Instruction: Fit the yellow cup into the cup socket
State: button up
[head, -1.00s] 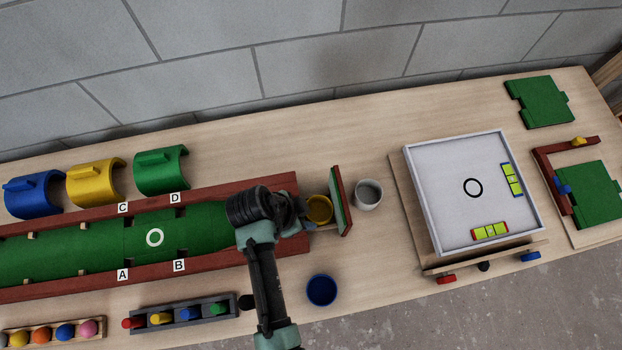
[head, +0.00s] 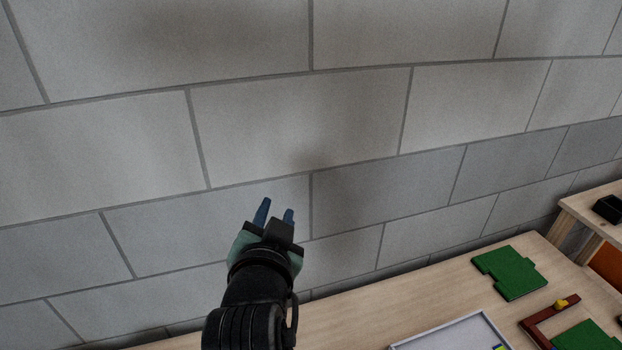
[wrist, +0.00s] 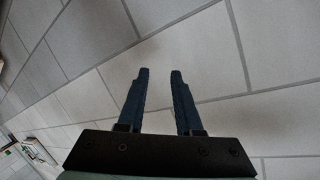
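My gripper (head: 275,212) is raised in front of the grey block wall in the head view. Its two blue fingers stand apart with nothing between them. In the wrist view the fingers (wrist: 159,72) are also apart and empty, with only wall behind them. The yellow cup and the cup socket are not in either view now.
The wooden table (head: 335,312) shows along the bottom right of the head view. On it are a green board (head: 510,272), part of a white-rimmed tray (head: 455,335) and a dark red frame corner (head: 545,320) with a yellow knob (head: 561,304). A second table (head: 590,215) stands at far right.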

notch_tip(320, 180, up, 18)
jog(key=s+d+n+t, duration=0.2)
jog(key=s+d+t, duration=0.1)
jog(key=t, duration=0.2)
jog(key=s+d+r+n+t, duration=0.1)
jog(key=s+r+n+t, duration=0.1)
jog(key=s+r, duration=0.4)
jog(key=s+d+r+n+t, duration=0.1)
jog(key=s+r+t, duration=0.4)
jog(key=r, duration=0.7)
jog(key=shift+s+d+r+n, duration=0.2)
jog(key=shift+s+n, duration=0.3)
jog(key=shift+s, duration=0.45)
